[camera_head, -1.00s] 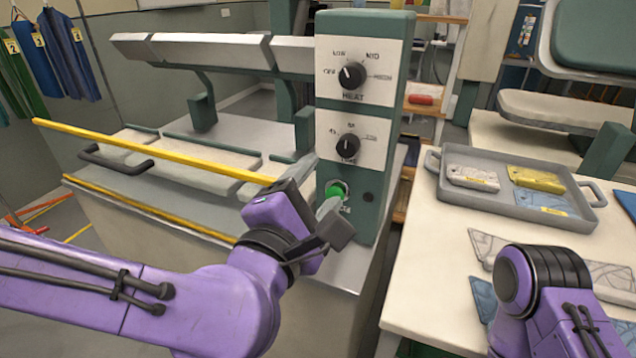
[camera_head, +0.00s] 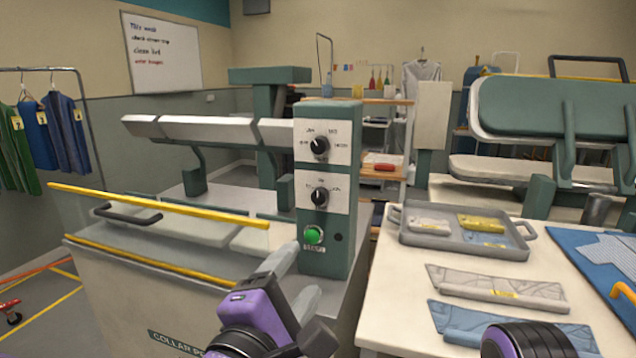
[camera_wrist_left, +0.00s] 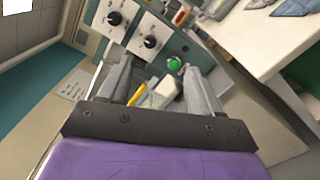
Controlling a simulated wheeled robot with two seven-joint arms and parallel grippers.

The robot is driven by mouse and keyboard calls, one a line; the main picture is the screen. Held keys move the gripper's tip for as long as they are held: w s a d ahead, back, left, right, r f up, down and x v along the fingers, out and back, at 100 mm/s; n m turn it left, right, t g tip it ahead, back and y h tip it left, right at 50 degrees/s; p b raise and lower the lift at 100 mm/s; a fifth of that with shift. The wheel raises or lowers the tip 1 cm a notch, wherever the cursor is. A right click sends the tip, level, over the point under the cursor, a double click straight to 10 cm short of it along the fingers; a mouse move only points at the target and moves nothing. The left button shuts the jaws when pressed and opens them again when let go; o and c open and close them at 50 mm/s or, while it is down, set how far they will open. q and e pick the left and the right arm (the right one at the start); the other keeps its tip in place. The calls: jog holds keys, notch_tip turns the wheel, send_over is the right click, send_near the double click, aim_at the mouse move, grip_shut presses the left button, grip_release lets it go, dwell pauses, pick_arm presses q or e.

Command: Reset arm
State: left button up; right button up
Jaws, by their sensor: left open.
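My left gripper (camera_head: 292,280) is purple and grey and stands in front of the press's control panel, low in the head view. In the left wrist view its two grey fingers (camera_wrist_left: 160,88) are apart with nothing held between them. The green button (camera_head: 314,234) on the panel shows just beyond the fingertips, and it also shows in the left wrist view (camera_wrist_left: 174,63). Of my right arm only a purple and black link (camera_head: 528,342) shows at the bottom right. The right gripper is out of frame.
The collar press (camera_head: 180,303) with yellow bars (camera_head: 160,205) fills the left. A table (camera_head: 385,290) on the right bears a grey tray (camera_head: 412,238) of packets and flat folded pieces. Garments (camera_head: 50,130) hang on a rail at the far left.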

pick_arm(q)
jog(key=w+a+f+m+g+y, duration=0.1)
jog(key=a+f+m+g, duration=0.15)
jog(key=f, duration=0.75)
jog(key=w+a+f+m+g+y, duration=0.15)
jog(key=a+f, duration=0.25)
jog(key=f, duration=0.6)
jog(key=a+f+m+g+y, duration=0.2)
jog(key=a+f+m, duration=0.1)
jog(key=f, duration=0.8)
jog(key=s+a+f+m+g+y, duration=0.2)
jog(key=s+a+f, duration=0.3)
jog(key=f, duration=0.3)
jog(key=s+a+f+m+g+y, duration=0.1)
jog(key=s+a+f+g, duration=0.2)
jog(key=s+a+f, duration=0.4)
jog(key=s+a+f+m+g+y, duration=0.2)
jog(key=s+a+f, duration=0.3)
jog(key=s, duration=0.6)
notch_tip(320, 180, down, 2)
jog(key=shift+a+f+g, duration=0.1)
jog(key=shift+a+g, duration=0.3)
jog(key=shift+g, duration=0.1)
jog(key=shift+w, duration=0.1)
